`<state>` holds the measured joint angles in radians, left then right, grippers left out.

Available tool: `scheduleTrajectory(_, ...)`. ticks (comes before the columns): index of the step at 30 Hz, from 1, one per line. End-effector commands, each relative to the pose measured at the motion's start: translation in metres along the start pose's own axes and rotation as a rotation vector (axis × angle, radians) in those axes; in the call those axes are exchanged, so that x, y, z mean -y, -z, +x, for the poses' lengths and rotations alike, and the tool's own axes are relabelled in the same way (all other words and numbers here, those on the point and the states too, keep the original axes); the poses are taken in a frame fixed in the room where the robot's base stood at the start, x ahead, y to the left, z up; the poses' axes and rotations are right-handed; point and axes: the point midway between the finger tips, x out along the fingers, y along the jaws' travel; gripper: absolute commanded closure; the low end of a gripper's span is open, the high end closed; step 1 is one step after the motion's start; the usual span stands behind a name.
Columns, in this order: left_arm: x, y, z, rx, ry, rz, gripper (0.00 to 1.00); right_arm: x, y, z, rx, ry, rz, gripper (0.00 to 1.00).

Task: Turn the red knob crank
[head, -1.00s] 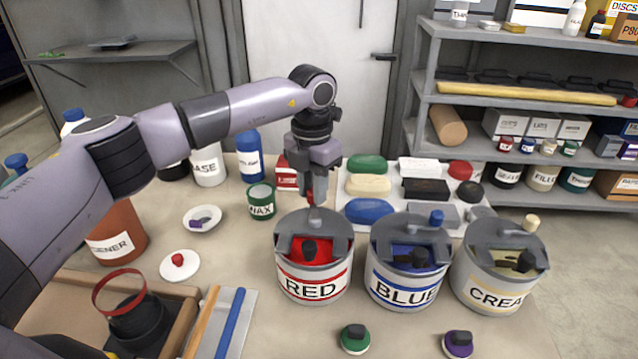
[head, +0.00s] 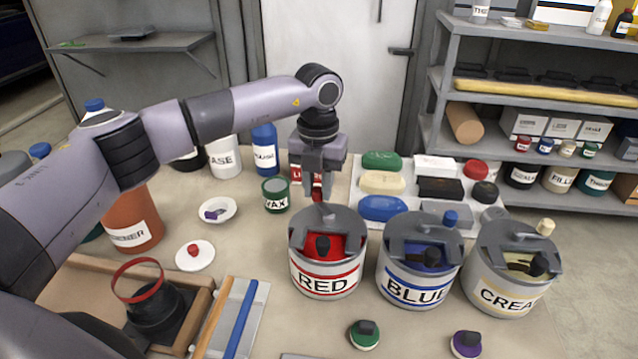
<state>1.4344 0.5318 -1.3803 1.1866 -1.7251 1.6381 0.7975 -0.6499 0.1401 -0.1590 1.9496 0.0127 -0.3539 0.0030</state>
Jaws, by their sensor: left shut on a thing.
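The can labelled RED (head: 326,280) stands on the table with red paint showing through its grey lid. Its red knob crank (head: 318,195) rises at the back of the lid, partly hidden by my left gripper (head: 319,187). The left gripper points down from above and is shut on the red knob. The fingertips are small in the view and partly cover the knob. My right gripper is not in view.
The BLUE can (head: 412,287) with a blue knob and the CREAM can (head: 497,295) with a cream knob stand close on the right. A tray of coloured blocks (head: 398,229) lies behind. A green WAX tin (head: 276,196) is left of the gripper.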

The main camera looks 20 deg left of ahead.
Motion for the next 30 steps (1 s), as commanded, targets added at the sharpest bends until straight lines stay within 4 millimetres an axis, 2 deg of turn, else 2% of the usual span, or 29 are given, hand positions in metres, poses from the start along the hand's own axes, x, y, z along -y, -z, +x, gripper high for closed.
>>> scheduleTrajectory(8,-0.001,-0.002,-0.002,0.006,0.001,-0.002,1.0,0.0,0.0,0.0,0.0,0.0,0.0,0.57)
scheduleTrajectory(9,-0.001,-0.001,-0.002,0.005,0.001,-0.002,0.61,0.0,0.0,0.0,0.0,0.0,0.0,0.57)
scheduleTrajectory(10,-0.001,-0.001,-0.002,0.005,0.001,-0.002,0.51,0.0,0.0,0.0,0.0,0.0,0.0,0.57)
scheduleTrajectory(11,-0.001,-0.001,-0.002,0.005,0.0,-0.001,0.48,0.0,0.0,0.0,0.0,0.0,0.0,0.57)
scheduleTrajectory(20,0.0,-0.001,-0.003,0.002,0.0,0.001,0.48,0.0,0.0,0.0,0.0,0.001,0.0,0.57)
scheduleTrajectory(23,0.0,-0.001,-0.012,0.004,0.001,0.001,0.48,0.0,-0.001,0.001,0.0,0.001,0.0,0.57)
scheduleTrajectory(30,0.0,-0.001,-0.051,0.006,0.002,0.0,0.48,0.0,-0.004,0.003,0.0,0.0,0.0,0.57)
